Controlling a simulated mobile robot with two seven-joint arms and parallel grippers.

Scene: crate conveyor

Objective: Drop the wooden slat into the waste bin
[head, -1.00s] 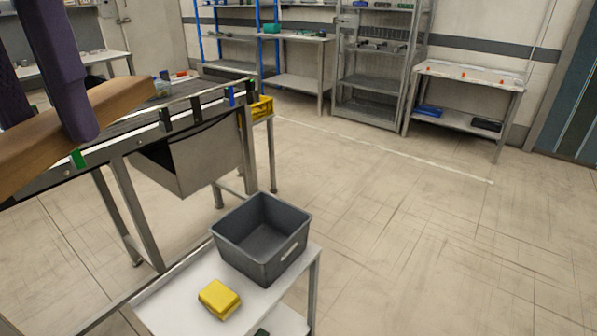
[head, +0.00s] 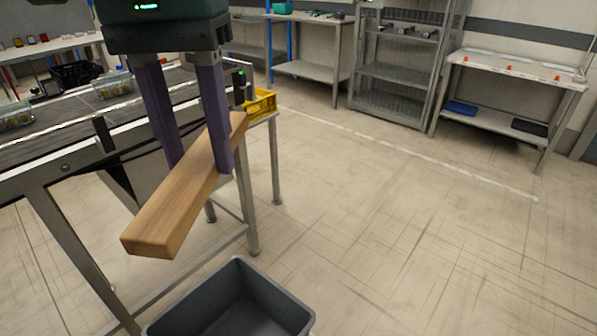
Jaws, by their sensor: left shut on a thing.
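The wooden slat (head: 168,215) is a light brown block, held in the air in the head view. It lies aslant, its near end low and left and its far end up and right. My left gripper (head: 197,168) has its two purple fingers shut on the slat near its far half. A dark grey open-topped bin (head: 268,288) stands at the bottom edge, below and to the right of the slat's near end, apart from it. It looks empty where I see inside; its front is cut off. My right gripper is not in view.
The conveyor (head: 60,140) runs behind the slat, with clear containers (head: 114,84) on it. A yellow crate (head: 262,104) stands at its right end. A metal shelf (head: 395,75) and a side table (head: 515,70) stand at the back. The floor on the right is clear.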

